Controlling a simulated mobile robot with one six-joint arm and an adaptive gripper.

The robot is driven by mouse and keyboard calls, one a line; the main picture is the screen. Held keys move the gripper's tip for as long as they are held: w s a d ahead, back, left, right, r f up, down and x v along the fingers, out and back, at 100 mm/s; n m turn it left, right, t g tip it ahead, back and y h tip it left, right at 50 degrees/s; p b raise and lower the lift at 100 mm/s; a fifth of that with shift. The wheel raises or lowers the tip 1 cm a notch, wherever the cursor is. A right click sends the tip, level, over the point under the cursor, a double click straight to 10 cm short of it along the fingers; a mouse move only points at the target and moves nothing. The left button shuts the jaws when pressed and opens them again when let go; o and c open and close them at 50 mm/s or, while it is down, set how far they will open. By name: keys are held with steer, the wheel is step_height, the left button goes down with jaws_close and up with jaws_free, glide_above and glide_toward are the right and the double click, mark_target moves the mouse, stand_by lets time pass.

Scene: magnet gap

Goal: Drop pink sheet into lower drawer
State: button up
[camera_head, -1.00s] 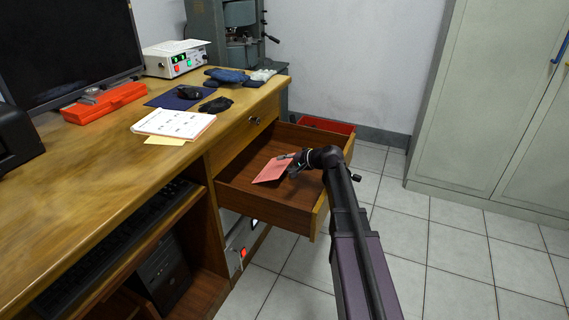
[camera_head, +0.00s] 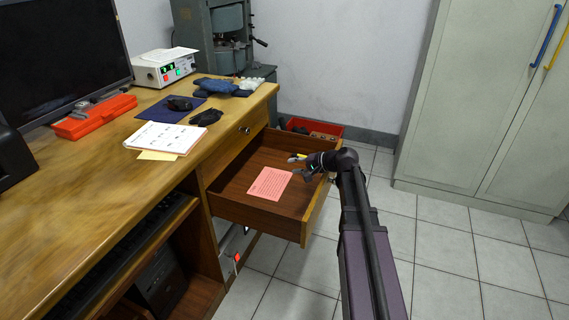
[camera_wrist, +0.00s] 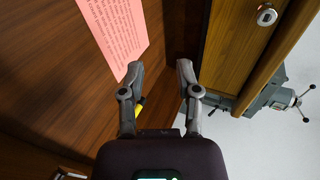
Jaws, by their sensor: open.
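The pink sheet (camera_head: 269,184) lies flat inside the open lower drawer (camera_head: 253,211), on its bottom. Lines of print show on it. In the wrist view the pink sheet (camera_wrist: 116,32) is at the upper left, left of the fingers and apart from them. My gripper (camera_head: 293,166) is open and empty over the right part of the drawer. In the wrist view the gripper (camera_wrist: 158,68) has its two fingers spread with nothing between them.
A closed upper drawer with a lock (camera_head: 246,130) sits above. The desk top (camera_head: 95,190) holds a monitor, papers, gloves and a red case (camera_head: 95,117). A red bin (camera_head: 316,127) stands behind the drawer. Grey cabinets (camera_head: 490,110) stand at right; the tiled floor between is clear.

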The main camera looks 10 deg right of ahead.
steer(key=shift+p+v, duration=0.45)
steer(key=shift+v, duration=1.05)
steer(key=shift+r, duration=0.1)
